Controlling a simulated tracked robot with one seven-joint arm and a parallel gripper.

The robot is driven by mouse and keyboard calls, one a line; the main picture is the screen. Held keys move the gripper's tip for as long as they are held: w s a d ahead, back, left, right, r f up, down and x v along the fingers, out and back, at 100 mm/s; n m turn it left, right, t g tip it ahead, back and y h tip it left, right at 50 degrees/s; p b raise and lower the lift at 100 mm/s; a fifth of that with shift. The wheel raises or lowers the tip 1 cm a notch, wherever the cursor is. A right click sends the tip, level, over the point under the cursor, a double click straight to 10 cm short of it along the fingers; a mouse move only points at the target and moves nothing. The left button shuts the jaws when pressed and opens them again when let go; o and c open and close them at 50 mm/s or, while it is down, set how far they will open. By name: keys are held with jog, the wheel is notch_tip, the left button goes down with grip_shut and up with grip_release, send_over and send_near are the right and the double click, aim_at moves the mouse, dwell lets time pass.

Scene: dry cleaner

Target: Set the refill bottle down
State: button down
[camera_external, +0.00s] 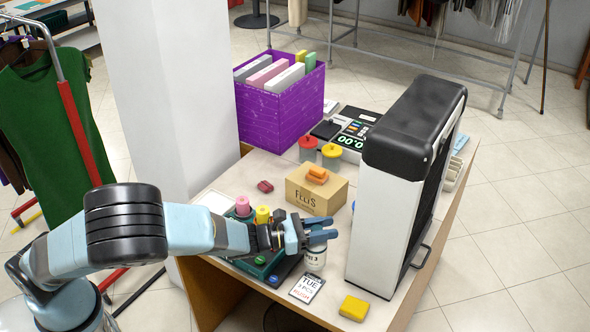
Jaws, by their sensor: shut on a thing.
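My gripper (320,229) reaches over the counter from the left, with its blue fingers pointing right. The refill bottle seems to be the pale container with a dark-marked label (315,258) directly below the fingers. The fingers are shut on it and hide its top. It looks upright. Its base is close to the counter top (377,268), but I cannot tell whether it touches.
A tall black and white machine (372,235) stands just right of the gripper. A tag card (307,288) and yellow block (354,308) lie in front. A cardboard box (316,192) stands behind. A dark green tray with thread spools (262,214) is left.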

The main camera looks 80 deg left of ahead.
aim_at(321, 242)
jog(key=shift+f, duration=3.4)
jog(key=c, duration=0.7)
grip_release()
jog(key=shift+c, duration=0.2)
